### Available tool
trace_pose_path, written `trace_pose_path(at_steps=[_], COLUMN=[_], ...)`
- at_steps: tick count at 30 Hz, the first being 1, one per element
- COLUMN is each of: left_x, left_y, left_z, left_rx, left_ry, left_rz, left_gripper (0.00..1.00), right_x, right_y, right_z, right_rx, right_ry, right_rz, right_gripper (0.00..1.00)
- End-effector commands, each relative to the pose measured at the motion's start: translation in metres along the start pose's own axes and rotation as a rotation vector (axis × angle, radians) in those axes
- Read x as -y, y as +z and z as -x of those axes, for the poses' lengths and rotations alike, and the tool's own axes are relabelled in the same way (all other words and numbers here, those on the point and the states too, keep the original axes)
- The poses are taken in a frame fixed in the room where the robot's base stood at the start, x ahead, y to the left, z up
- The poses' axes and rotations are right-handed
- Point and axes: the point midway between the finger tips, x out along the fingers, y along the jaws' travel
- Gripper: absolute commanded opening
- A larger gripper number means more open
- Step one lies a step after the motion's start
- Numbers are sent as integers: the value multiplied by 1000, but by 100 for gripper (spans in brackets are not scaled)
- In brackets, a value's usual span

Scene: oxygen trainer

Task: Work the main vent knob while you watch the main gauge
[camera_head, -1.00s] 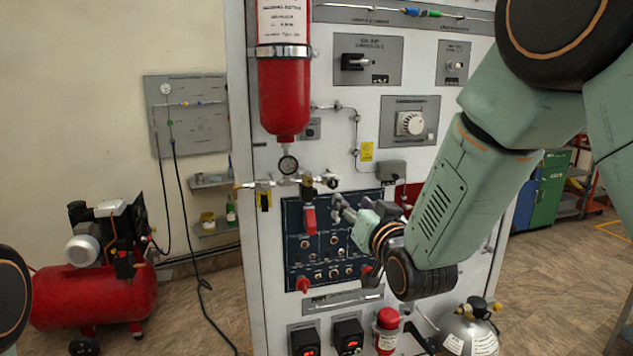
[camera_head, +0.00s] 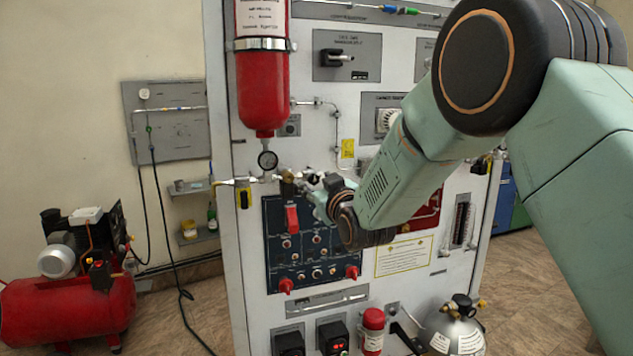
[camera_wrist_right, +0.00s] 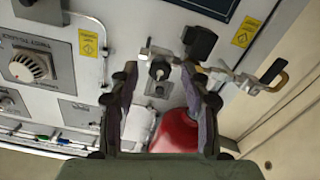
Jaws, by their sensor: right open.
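I cannot tell if this is the main vent knob. My left gripper is out of view.
A red handle (camera_head: 292,218) hangs close below the manifold, over the dark blue panel (camera_head: 277,250). A dark block (camera_wrist_right: 200,42) sits near the fingers in the wrist view. A red compressor (camera_head: 66,310) stands on the floor at left, with clear floor beside it.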

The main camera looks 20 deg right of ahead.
Motion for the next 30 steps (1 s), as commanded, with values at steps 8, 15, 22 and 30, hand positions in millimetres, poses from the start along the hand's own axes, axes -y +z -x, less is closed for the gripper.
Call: trace_pose_path(at_steps=[8,15,22,30], left_x=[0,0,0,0], left_y=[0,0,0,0], left_z=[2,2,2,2], left_rx=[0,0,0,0], left_ry=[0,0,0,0], left_rz=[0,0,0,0], left_gripper=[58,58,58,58], right_x=[0,0,0,0], right_y=[0,0,0,0], right_z=[-13,-14,-13,-13], right_rx=[0,0,0,0], right_ry=[0,0,0,0], right_rz=[-1,-1,-1,-1], right_gripper=[47,47,28,5])
